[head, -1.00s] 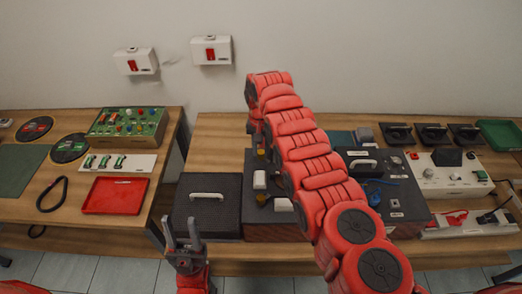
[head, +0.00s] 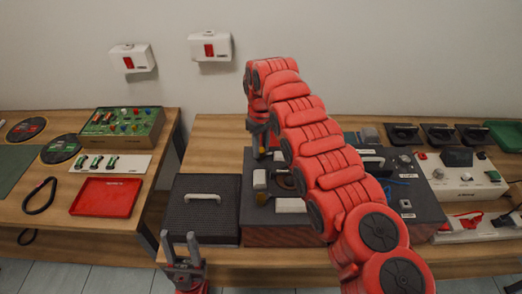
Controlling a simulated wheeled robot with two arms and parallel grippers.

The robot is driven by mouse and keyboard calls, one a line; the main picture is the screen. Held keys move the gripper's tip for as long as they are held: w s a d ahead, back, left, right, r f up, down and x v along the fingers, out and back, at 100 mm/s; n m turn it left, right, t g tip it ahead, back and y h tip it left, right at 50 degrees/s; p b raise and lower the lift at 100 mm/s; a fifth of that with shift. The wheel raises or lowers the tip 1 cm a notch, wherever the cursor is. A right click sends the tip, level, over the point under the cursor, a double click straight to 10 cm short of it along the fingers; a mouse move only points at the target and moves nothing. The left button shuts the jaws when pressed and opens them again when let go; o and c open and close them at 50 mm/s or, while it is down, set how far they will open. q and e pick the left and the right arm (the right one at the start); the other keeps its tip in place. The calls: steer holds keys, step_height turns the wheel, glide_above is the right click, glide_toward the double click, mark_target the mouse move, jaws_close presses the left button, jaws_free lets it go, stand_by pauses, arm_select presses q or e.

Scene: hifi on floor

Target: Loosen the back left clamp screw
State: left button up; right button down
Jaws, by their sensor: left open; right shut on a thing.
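The dark unit (head: 290,234) with clamps on its top stands on the middle wooden table. My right arm reaches over it to its back left corner. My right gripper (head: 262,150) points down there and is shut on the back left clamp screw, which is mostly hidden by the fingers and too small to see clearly. White blocks and a dark round part lie just in front of it on the unit's top. My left gripper (head: 181,249) is open and empty, fingers up, at the table's front edge, in front of the black case.
A black case (head: 190,222) with a white handle stands left of the unit. A white control box (head: 462,177) and a power strip (head: 470,229) are at the right. The left table holds a red tray (head: 106,196) and a green board (head: 122,122). A gap separates the tables.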

steer(key=n, duration=0.4)
steer(key=shift+n, duration=2.9)
steer(key=c, duration=0.6)
jaws_free()
